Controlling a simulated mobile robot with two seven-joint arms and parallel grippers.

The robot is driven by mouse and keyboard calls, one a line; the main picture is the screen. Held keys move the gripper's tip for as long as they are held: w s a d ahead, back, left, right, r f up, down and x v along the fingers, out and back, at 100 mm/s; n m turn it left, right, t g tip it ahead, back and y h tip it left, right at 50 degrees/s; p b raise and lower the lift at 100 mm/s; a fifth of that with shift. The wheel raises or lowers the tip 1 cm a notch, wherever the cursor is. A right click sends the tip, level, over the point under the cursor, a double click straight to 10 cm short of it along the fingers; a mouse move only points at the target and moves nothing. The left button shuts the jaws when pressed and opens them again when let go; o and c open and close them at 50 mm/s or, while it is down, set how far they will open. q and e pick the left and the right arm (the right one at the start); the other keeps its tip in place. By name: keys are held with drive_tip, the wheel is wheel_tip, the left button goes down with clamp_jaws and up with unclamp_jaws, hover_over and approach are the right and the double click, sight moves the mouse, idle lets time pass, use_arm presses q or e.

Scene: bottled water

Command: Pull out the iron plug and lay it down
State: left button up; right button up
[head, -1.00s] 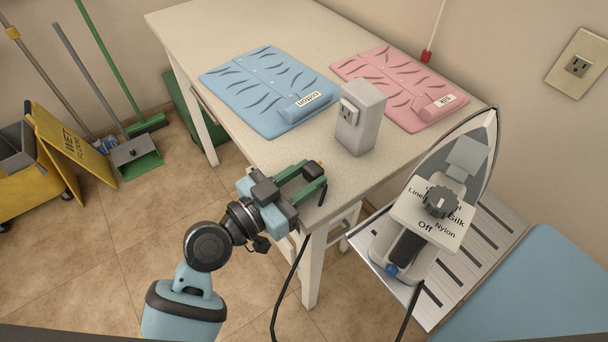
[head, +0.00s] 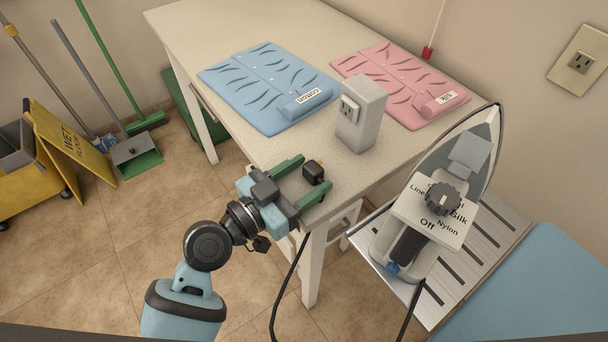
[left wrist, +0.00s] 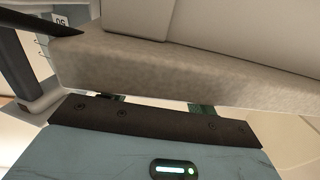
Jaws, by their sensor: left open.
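The black iron plug (head: 314,171) rests at the near corner of the white table (head: 225,104), its prongs out of any socket. My left gripper (head: 308,177) is open, with its green fingers on either side of the plug. The grey outlet box (head: 361,115) stands on the table beyond the plug, its socket face empty. The iron (head: 436,205) sits on a slatted metal rest at the right. In the left wrist view the table edge (left wrist: 190,75) fills the upper part and the plug is not visible. My right gripper is not in view.
A folded blue shirt (head: 262,88) and a folded pink shirt (head: 398,82) lie on the table. A black cord (head: 286,285) hangs by the table's front leg. A wall outlet (head: 581,62) is at the upper right. A yellow wet-floor sign (head: 72,150) stands at the left.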

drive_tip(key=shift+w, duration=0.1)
use_arm(q)
drive_tip(key=shift+s+a, duration=0.1)
drive_tip(key=shift+a, duration=0.05)
drive_tip(key=b+v, duration=0.1)
drive_tip(key=v, duration=0.6)
drive_tip(key=shift+s+a, duration=0.15)
drive_tip(key=shift+a, duration=0.05)
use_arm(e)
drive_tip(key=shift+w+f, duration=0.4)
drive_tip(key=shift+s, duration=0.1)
